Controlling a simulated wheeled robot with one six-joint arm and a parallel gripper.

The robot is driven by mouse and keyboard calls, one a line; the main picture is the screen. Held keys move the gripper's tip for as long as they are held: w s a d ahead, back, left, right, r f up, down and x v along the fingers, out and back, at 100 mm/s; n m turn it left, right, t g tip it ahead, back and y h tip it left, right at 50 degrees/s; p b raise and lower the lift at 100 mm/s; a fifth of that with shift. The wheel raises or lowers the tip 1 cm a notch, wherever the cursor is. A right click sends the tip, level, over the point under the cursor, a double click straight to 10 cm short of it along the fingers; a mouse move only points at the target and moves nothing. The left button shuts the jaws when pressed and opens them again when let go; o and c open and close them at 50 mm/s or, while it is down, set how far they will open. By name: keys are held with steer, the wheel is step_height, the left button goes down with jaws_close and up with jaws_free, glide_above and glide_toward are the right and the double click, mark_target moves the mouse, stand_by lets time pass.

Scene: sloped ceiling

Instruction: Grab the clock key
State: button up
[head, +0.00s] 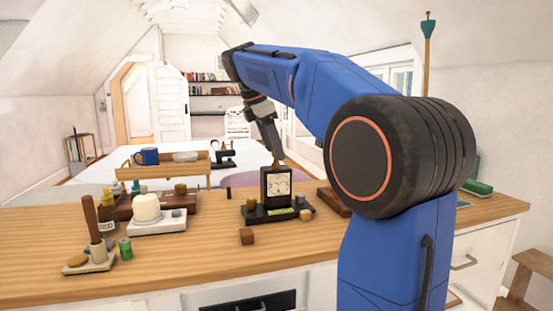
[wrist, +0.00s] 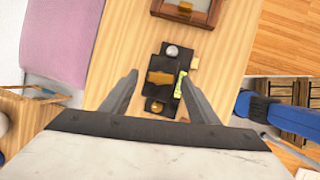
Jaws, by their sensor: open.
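A black mantel clock (head: 276,187) with a pale dial stands upright on a dark base (head: 262,217) on the wooden counter. A small brass-coloured piece (head: 277,163) shows at the clock's top, just under my gripper (head: 276,153); it looks like the clock key, but its shape is unclear. In the wrist view a brass piece (wrist: 160,78) lies between the two fingers of my gripper (wrist: 158,77) as seen from above. The fingers are open, apart on either side, and seem empty. I cannot tell the height left between fingertips and brass piece.
On the base are a brass knob (head: 251,204), a silver knob (wrist: 172,51) and a green label (wrist: 181,85). The counter's front is mostly clear.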

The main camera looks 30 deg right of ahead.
mark_target(276, 160)
steer(key=shift+x, duration=1.75)
steer(key=c, duration=1.1)
